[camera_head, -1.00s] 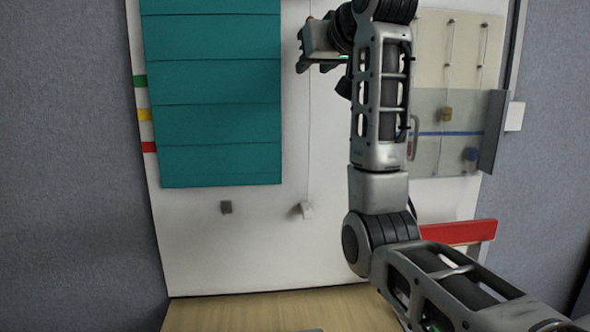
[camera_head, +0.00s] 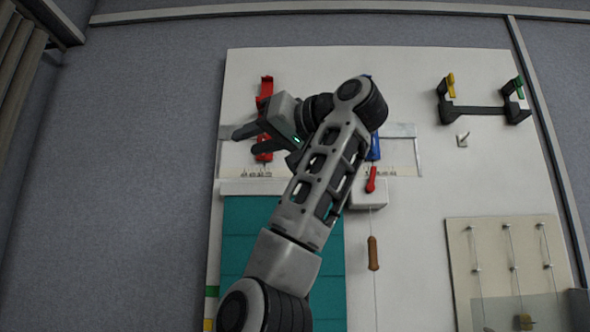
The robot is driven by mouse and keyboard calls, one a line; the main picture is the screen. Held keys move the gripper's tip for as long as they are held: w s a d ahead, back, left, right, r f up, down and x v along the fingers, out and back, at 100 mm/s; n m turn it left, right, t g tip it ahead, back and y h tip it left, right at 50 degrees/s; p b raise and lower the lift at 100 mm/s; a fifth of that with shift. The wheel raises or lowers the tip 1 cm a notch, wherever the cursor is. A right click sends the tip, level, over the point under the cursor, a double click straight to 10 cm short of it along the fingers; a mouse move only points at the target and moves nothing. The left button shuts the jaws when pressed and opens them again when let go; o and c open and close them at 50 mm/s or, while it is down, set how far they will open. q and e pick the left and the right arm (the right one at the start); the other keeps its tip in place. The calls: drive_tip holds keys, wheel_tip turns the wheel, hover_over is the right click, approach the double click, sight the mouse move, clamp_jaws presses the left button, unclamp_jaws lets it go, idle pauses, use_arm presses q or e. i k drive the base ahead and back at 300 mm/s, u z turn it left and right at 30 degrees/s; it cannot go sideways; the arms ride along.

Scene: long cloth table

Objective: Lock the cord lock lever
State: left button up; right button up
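The cord lock is a white box (camera_head: 364,198) on the white board, right of my forearm. Its red lever (camera_head: 371,180) stands nearly upright on the box's front. A cord hangs below it with a wooden toggle (camera_head: 374,253). My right arm crosses in front of the teal blind (camera_head: 240,240) and hides part of the blind's top.
A red clamp (camera_head: 266,88) is behind my gripper, and a blue clamp (camera_head: 375,148) is right of my arm. A dark bracket with yellow and green levers (camera_head: 480,111) is at upper right. A cream panel with cords (camera_head: 492,262) is at lower right.

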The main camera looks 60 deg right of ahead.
sight(371, 187)
drive_tip(key=u, duration=0.1)
drive_tip(key=i, duration=1)
drive_tip(key=z, duration=1.95)
